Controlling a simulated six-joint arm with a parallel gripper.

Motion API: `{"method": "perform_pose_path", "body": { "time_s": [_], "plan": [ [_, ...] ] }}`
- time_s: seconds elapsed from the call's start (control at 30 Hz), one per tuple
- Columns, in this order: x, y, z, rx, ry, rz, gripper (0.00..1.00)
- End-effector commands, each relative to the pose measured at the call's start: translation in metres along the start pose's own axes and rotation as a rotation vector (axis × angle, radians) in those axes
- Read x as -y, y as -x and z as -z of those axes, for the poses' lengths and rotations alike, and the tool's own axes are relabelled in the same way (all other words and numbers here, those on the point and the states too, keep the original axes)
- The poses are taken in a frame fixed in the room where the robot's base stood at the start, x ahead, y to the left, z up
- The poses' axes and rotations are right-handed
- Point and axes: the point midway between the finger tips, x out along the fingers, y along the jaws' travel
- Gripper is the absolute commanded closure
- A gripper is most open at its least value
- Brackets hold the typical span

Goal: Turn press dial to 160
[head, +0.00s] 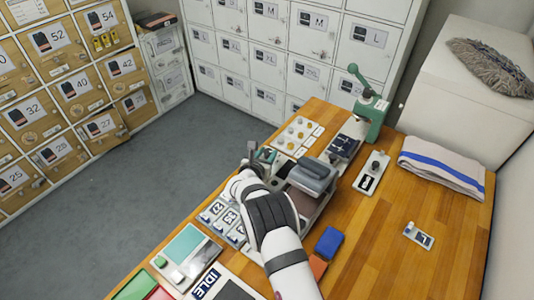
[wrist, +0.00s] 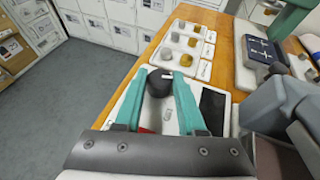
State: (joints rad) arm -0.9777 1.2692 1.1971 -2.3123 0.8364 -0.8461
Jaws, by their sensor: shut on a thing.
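The black press dial (wrist: 160,82) sits on a pale control panel (wrist: 190,119) in the wrist view. A small white mark shows on its top. My gripper (wrist: 161,77) is shut on the dial, one teal finger on each side. A dark display (wrist: 213,108) is to the right of the dial; I cannot read a value on it. The grey press (head: 314,176) stands just right of my gripper in the head view, where my arm hides most of the panel.
A board of silver and gold pieces (head: 297,134) lies beyond the panel. A green hand press (head: 371,108) stands at the back. Number tags (head: 218,209) and an IDLE sign (head: 205,284) lie left of my arm.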

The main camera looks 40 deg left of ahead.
Motion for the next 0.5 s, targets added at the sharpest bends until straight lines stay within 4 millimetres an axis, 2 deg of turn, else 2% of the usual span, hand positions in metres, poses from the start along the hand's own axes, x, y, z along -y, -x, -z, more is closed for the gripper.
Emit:
{"method": "perform_pose_path", "body": {
  "time_s": [0.3, 0.5],
  "plan": [
    [-0.0044, -0.0017, -0.0017, 0.007, -0.104, 0.243, 1.00],
    [-0.0038, -0.0008, -0.0009, -0.001, -0.123, 0.291, 1.00]
  ]
}}
